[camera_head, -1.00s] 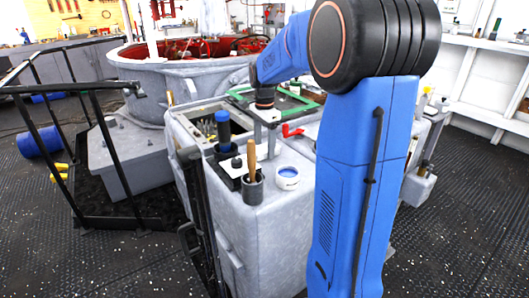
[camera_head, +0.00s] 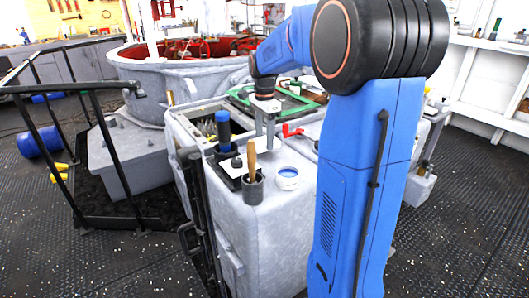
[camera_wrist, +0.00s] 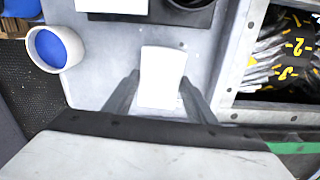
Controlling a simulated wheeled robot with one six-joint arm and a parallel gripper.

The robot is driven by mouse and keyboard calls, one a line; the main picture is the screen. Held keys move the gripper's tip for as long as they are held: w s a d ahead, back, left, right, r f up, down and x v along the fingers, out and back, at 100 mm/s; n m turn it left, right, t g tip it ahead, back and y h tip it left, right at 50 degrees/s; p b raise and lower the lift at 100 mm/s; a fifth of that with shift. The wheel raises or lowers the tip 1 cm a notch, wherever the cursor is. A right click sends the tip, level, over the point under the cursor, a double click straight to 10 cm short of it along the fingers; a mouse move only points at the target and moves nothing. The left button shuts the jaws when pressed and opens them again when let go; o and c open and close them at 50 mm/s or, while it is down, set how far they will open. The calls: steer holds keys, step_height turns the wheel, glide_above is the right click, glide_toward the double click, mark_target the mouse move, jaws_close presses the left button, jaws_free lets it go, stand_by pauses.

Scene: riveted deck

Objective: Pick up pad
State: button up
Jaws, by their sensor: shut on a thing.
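A white rectangular pad (camera_wrist: 162,72) lies between the two grey fingers of my gripper (camera_wrist: 158,88) in the wrist view. My gripper is shut on it, with one finger along each side. The pad is over the grey cabinet top; I cannot tell whether it still touches that surface. In the head view my gripper (camera_head: 265,146) points down at the cabinet top, behind the wooden-handled tool, and the pad cannot be made out clearly there.
On the grey cabinet (camera_head: 285,215) stand a jar with blue contents (camera_head: 288,178), a dark cup (camera_head: 252,188) with a wooden handle and a blue cylinder (camera_head: 223,130). A red handle (camera_head: 291,131) is close right of my gripper. An open bin (camera_wrist: 285,60) is alongside.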

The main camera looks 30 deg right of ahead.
mark_target(264, 140)
steer(key=shift+r, duration=2.45)
